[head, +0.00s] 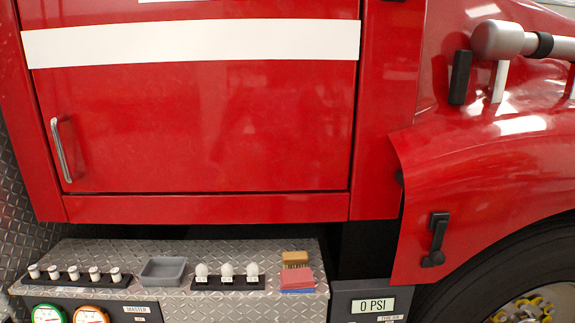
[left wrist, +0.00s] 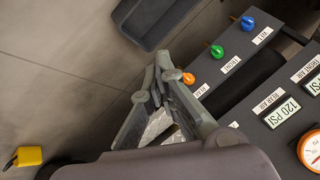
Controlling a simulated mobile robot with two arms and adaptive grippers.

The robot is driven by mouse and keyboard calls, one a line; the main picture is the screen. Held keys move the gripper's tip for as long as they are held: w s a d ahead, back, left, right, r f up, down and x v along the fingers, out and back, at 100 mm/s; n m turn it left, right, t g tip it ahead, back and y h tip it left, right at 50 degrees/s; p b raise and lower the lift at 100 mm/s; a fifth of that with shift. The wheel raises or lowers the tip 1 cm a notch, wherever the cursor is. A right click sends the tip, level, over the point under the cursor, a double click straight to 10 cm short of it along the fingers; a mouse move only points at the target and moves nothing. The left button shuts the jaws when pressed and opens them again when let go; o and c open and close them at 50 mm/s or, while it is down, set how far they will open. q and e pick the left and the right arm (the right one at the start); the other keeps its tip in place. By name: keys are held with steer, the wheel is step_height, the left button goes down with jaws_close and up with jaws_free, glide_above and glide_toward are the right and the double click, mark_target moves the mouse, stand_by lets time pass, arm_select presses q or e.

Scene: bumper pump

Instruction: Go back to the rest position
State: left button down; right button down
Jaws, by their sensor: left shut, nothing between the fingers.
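My left gripper (left wrist: 157,78) shows in the left wrist view. Its fingers are closed together with nothing between them. It is beside a dark panel (left wrist: 237,92) with blue (left wrist: 247,23), green (left wrist: 216,51) and orange (left wrist: 188,78) knobs. The fingertips appear close to the orange knob in the picture; I cannot tell if they touch it. Neither gripper shows in the head view, and my right gripper is in no view.
The head view shows a red truck door (head: 200,120) above a metal step (head: 150,255). On it are a grey tray (head: 163,271), bulb holder (head: 228,282), sponge (head: 297,279) and brush (head: 295,258). A dark bin (left wrist: 150,20) and yellow object (left wrist: 29,156) show in the wrist view.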

arm_select(q)
steer(key=s+d+f+n+g+h, duration=0.1)
steer(key=s+d+f, duration=0.4)
steer(key=s+d, duration=0.7)
steer(key=s+d+f+n+g+h, duration=0.1)
steer(key=s+d+f+g, duration=0.3)
steer(key=s+d, duration=0.7)
steer(key=shift+s+d+f+n+g+h, duration=0.3)
steer(key=shift+s+d+f+n, duration=0.1)
steer(key=shift+f, duration=0.25)
